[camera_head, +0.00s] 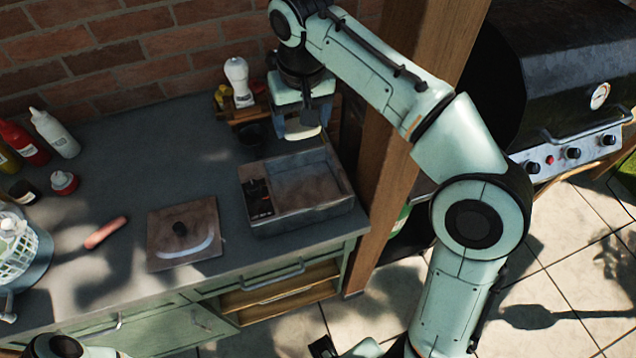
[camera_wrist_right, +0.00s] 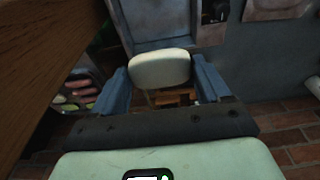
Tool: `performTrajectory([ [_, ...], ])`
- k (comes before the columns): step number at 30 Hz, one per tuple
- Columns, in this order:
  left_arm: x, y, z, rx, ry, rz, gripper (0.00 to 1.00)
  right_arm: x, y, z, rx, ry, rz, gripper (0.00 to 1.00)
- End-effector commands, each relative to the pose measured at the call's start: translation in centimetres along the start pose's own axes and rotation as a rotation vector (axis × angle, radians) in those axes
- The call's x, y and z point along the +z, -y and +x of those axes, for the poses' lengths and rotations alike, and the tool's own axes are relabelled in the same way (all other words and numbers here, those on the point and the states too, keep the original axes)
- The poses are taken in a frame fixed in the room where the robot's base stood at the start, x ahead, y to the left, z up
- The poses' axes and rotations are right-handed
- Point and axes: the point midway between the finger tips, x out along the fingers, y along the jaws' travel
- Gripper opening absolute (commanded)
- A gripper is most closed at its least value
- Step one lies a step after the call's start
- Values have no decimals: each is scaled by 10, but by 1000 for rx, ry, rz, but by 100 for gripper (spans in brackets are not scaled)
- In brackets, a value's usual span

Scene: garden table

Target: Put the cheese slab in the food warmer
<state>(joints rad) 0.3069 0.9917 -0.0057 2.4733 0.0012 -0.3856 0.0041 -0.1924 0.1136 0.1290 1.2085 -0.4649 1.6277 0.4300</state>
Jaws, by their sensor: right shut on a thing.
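The cheese slab (camera_head: 301,130) is a pale, rounded piece held in my right gripper (camera_head: 302,118). In the right wrist view the slab (camera_wrist_right: 160,68) sits between the two blue fingers, which are shut on it. The food warmer (camera_head: 262,222) is an open, grey metal box with a dark control panel on its left part. The gripper and slab are above its back edge, and its basin looks empty. The warmer's lid (camera_head: 170,240), a square plate with a dark knob, lies on the counter to its left. My left gripper is out of the head view.
A wooden post (camera_head: 395,150) stands close to the right of the warmer. A small dark bowl (camera_head: 252,134) and a white bottle (camera_head: 238,82) are behind it. A sausage (camera_head: 105,232) lies left of the lid. Sauce bottles (camera_head: 55,132) stand at the far left.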

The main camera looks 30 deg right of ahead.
Motion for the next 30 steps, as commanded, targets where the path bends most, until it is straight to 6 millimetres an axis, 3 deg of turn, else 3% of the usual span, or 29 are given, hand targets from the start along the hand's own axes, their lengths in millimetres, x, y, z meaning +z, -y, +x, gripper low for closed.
performTrajectory([
  [5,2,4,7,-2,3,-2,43,3,0,15,2,3,2,46],
  [18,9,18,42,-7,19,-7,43,20,0,128,2,5,2,46],
  [30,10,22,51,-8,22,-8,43,27,0,176,1,3,2,46],
])
